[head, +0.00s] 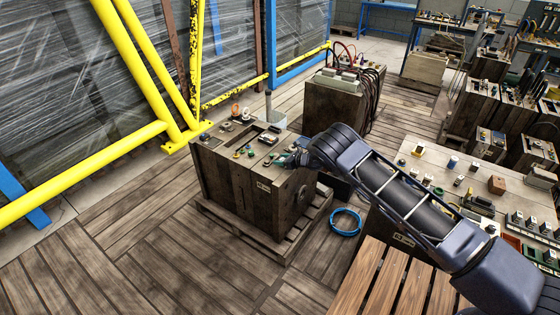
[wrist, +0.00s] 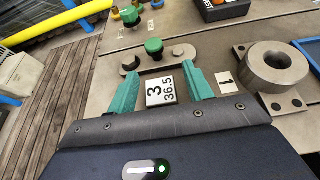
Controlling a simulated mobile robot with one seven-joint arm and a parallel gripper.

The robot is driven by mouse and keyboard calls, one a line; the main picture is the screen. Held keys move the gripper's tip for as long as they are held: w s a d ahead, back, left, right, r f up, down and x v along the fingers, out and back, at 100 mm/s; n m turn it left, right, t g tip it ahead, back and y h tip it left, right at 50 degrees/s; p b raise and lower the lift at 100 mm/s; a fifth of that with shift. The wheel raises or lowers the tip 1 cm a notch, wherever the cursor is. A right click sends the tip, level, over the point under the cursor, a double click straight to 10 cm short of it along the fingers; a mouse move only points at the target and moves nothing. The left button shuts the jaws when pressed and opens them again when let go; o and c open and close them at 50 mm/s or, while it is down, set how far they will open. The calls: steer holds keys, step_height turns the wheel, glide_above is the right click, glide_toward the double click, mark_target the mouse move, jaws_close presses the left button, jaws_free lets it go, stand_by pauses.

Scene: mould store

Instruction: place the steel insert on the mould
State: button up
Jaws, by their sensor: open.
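The mould (head: 232,178) is a large dark block on a pallet in the head view. Its grey top face (wrist: 210,118) fills much of the wrist view. My gripper (wrist: 161,88) is open, with its two teal fingers spread over that top face. In the head view it is at the right end of the mould's top (head: 290,160). A white tag (wrist: 161,91) marked 3 and 36.5 shows between the fingers, with nothing visibly gripped. A round steel piece with a central hole (wrist: 272,66) stands right of the fingers by a label marked 1. I cannot tell which piece is the steel insert.
Green knobs (wrist: 153,46) and small steel fittings stand just beyond the fingertips. A black box (wrist: 222,9) lies farther back. A yellow frame (head: 150,80) stands left of the mould. A blue hose coil (head: 346,222) lies on the floor. The plank floor at front left is clear.

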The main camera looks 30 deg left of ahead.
steer(key=v, duration=1.1)
steer(key=shift+d, duration=0.1)
